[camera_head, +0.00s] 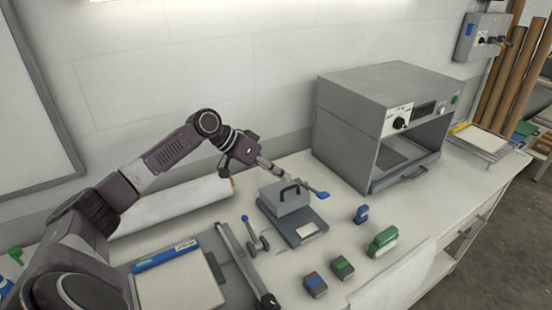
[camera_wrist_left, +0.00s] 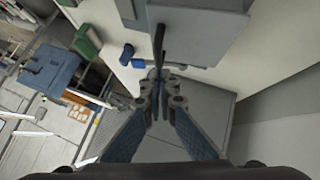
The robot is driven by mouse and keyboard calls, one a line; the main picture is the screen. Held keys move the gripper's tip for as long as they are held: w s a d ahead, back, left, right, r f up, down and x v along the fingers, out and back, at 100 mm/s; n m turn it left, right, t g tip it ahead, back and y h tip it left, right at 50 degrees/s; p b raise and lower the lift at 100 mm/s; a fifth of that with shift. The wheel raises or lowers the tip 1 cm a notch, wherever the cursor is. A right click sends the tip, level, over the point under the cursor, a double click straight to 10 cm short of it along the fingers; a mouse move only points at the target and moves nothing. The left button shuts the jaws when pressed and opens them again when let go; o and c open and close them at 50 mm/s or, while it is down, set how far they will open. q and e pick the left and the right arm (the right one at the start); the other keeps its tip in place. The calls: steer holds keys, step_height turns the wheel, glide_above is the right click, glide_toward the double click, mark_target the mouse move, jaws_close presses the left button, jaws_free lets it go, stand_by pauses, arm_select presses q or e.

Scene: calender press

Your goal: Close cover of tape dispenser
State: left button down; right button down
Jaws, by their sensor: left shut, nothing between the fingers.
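No tape dispenser with a clearly readable cover can be singled out. A rounded green desk item (camera_head: 382,241) with a pale side may be it; its cover state is too small to tell. A small blue item (camera_head: 361,214) stands behind it. My left gripper (camera_head: 282,173) is shut and empty, beside the grey block with a black handle (camera_head: 287,196). In the left wrist view, the fingertips (camera_wrist_left: 160,77) meet close to this handle (camera_wrist_left: 158,45), but contact cannot be told. A blue-tipped bar end (camera_head: 321,194) shows just beyond. My right gripper is not in view.
A grey oven-like machine (camera_head: 385,125) stands at the back right. Two dark blocks with blue (camera_head: 315,285) and green (camera_head: 342,268) tops lie in front. A white roll (camera_head: 170,207), a blue-knobbed lever (camera_head: 247,220) and a paper trimmer (camera_head: 180,280) are to the left.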

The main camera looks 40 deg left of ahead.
mark_target(289, 189)
arm_select(q)
steer(key=shift+s+d+f, duration=0.15)
steer(key=shift+s+f, duration=0.05)
steer(key=shift+f, duration=0.25)
steer(key=shift+s+d+f+y+p, duration=0.2)
steer(key=shift+d+f+y+p, duration=0.2)
steer(key=shift+d+f, duration=0.35)
steer(key=shift+f, duration=0.05)
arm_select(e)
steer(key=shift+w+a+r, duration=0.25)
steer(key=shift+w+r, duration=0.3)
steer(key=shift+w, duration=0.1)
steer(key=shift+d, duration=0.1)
